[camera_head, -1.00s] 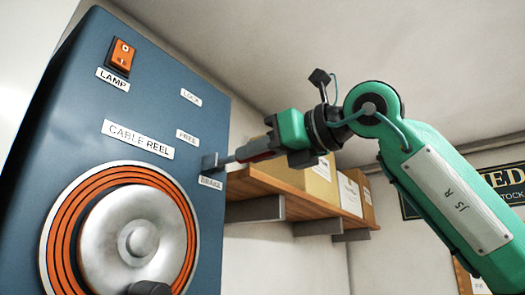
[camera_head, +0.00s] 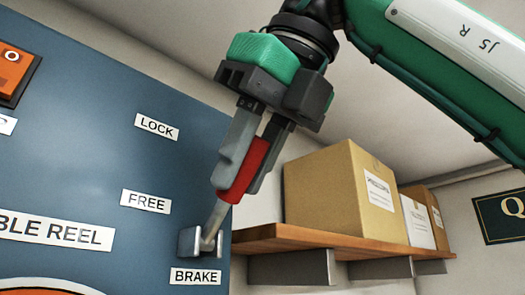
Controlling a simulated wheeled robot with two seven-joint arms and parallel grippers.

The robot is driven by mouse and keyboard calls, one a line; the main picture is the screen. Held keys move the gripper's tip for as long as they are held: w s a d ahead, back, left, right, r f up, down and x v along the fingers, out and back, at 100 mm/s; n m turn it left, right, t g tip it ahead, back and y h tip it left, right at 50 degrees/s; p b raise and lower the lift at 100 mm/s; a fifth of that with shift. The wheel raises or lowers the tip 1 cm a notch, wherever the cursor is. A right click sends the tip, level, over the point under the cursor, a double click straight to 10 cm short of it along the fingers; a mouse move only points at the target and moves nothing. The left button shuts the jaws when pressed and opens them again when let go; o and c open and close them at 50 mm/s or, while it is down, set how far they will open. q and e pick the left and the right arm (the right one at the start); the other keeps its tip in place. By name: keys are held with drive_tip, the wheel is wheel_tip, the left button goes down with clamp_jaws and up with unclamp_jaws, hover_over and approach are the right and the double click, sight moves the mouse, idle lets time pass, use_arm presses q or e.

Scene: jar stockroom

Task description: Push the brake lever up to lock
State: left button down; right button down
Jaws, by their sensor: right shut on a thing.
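The brake lever has a red grip (camera_head: 245,170) and a thin metal shaft (camera_head: 215,221). Its shaft rises from a grey bracket (camera_head: 189,243) just above the BRAKE label (camera_head: 195,277), near the right edge of the blue panel (camera_head: 75,160). The lever slants up and to the right in the picture. My right gripper (camera_head: 240,180) is shut on the red grip, one grey finger on each side. The FREE label (camera_head: 146,201) and the LOCK label (camera_head: 157,126) are on the panel to the left, LOCK above FREE. My left gripper is out of view.
A wooden shelf (camera_head: 290,241) with cardboard boxes (camera_head: 320,190) is on the wall right of the panel. An orange switch (camera_head: 12,72) is at the panel's upper left. A dark sign (camera_head: 500,218) hangs at the far right. The panel around the labels is clear.

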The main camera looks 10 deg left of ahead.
drive_tip(key=shift+w+a+r+g+h, duration=0.25)
drive_tip(key=shift+a+r+g+h, duration=0.1)
drive_tip(key=shift+r+h, duration=0.15)
drive_tip(key=shift+w+a+h, duration=0.1)
drive_tip(key=shift+h, duration=0.2)
drive_tip(key=shift+w+a+r+g, duration=0.15)
drive_tip(key=shift+a+g, duration=0.05)
drive_tip(key=shift+g, duration=0.15)
drive_tip(key=shift+w+h, duration=0.1)
drive_tip(key=shift+h, duration=0.3)
drive_tip(key=shift+r, duration=0.1)
drive_tip(key=c, duration=1.3)
unclamp_jaws()
drive_tip(key=shift+a, duration=0.1)
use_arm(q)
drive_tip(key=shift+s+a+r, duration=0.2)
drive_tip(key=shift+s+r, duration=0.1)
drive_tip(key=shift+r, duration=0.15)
use_arm(e)
drive_tip(key=shift+o, duration=0.6)
drive_tip(key=shift+a, duration=0.1)
